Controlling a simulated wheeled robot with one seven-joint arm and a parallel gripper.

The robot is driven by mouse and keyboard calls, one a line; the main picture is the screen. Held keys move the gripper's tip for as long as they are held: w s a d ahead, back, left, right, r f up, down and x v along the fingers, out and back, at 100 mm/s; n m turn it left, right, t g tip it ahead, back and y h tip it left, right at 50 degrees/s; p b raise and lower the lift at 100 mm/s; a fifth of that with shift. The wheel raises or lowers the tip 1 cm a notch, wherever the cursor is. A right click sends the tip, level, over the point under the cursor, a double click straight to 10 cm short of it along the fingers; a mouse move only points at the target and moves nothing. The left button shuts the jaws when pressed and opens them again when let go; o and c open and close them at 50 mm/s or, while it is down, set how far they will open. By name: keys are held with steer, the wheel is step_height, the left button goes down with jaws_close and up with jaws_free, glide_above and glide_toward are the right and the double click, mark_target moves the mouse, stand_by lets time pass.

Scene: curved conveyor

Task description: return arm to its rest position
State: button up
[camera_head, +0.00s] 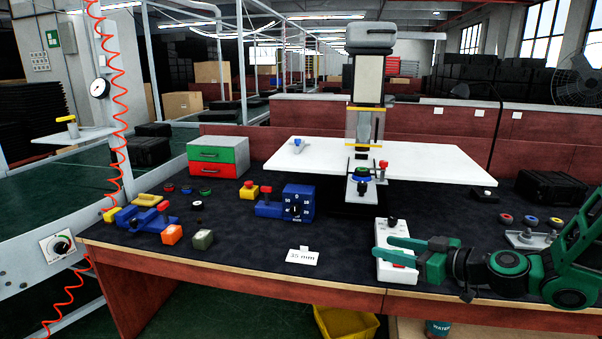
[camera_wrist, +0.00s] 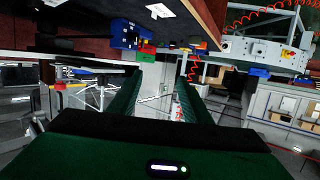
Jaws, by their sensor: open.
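My gripper (camera_head: 392,249) is at the right front of the dark workbench (camera_head: 250,225), pointing left in the head view. Its two green fingers are apart with nothing between them. They hover over or in front of a white box (camera_head: 399,232), partly covering it; I cannot tell whether they touch. In the wrist view the gripper's fingers (camera_wrist: 152,95) are spread, and the background shows between them. My green arm comes in from the right edge.
A press machine (camera_head: 368,80) with a white table (camera_head: 440,165) stands at the back. A blue block (camera_head: 299,203), a drawer box (camera_head: 218,156), and a label card (camera_head: 303,256) lie on the bench. A black case (camera_head: 552,188) is at right. A yellow bin (camera_head: 346,325) is below.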

steer(key=s+d+f+m+g+h, duration=0.1)
steer(key=s+d+f+g+h, duration=0.2)
steer(key=s, duration=0.3)
steer(key=s+d+f+m+g+h, duration=0.1)
steer(key=s+d+f+g+h, duration=0.2)
steer(key=s, duration=0.3)
steer(key=s+d+r+m+g+h, duration=0.2)
steer(key=s+d+m, duration=0.4)
steer(key=s, duration=0.5)
steer(key=s+d+r+m+g+h, duration=0.2)
steer(key=s+d+m, duration=0.4)
steer(key=s, duration=0.5)
step_height(320, 180, up, 2)
steer(key=shift+s+d+r+m+g, duration=0.15)
steer(key=shift+d+r+m+g, duration=0.05)
steer(key=shift+m+g, duration=0.25)
steer(key=shift+w+f, duration=0.25)
steer(key=shift+w, duration=0.4)
